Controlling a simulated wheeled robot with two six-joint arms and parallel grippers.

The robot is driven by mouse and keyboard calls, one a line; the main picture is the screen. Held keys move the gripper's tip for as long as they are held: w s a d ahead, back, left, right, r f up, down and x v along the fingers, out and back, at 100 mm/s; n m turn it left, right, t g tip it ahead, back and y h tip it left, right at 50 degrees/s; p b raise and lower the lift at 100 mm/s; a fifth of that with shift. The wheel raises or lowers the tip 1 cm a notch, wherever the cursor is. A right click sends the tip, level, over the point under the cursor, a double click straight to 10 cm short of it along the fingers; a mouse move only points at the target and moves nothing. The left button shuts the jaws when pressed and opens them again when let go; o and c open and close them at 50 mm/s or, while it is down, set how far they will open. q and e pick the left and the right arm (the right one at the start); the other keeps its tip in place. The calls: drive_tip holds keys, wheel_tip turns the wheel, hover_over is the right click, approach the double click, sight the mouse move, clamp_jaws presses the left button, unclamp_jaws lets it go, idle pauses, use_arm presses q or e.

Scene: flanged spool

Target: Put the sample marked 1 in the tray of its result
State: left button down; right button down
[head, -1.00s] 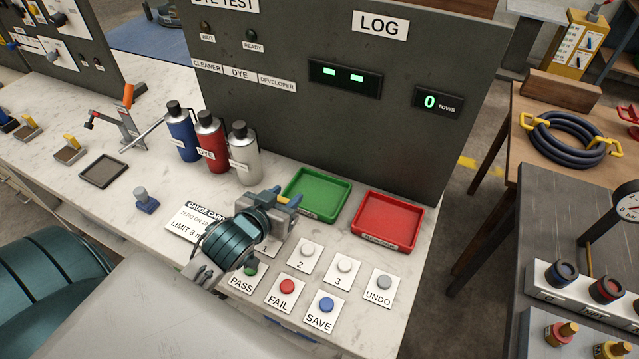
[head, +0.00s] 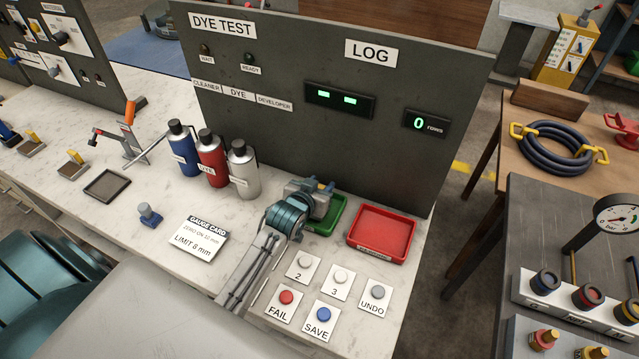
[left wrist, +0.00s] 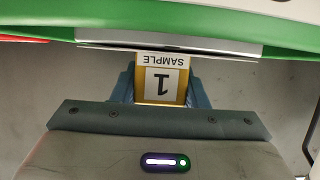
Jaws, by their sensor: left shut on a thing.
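My left gripper (head: 322,188) is over the back part of the green tray (head: 333,217) and hides much of it. In the left wrist view it is shut on the sample marked 1 (left wrist: 160,84), a yellow-edged piece with a white label that appears upside down. The green tray (left wrist: 285,35) spans the top of that view, beyond the sample. I cannot tell whether the sample touches the tray. The red tray (head: 381,232) stands empty just to the right. My right gripper is not in view.
The LOG panel (head: 370,53) stands behind the trays, its counter (head: 427,124) reading 0. Dye bottles (head: 212,157) stand left of the gripper. Buttons FAIL (head: 286,297), SAVE (head: 323,314), 2, 3 and UNDO (head: 378,292) lie in front; my arm covers PASS and 1.

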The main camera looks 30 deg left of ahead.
use_arm(q)
drive_tip(key=shift+f, duration=0.2)
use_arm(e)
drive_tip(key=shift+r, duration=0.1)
use_arm(q)
drive_tip(key=shift+f, duration=0.15)
drive_tip(key=c, duration=1)
unclamp_jaws()
drive_tip(key=shift+o, duration=0.8)
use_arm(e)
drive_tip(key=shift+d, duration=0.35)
use_arm(q)
drive_tip(key=shift+s, duration=0.15)
drive_tip(key=b+v, duration=0.2)
drive_tip(key=v, duration=0.8)
drive_tip(key=shift+s, duration=0.15)
drive_tip(key=shift+v, duration=0.8)
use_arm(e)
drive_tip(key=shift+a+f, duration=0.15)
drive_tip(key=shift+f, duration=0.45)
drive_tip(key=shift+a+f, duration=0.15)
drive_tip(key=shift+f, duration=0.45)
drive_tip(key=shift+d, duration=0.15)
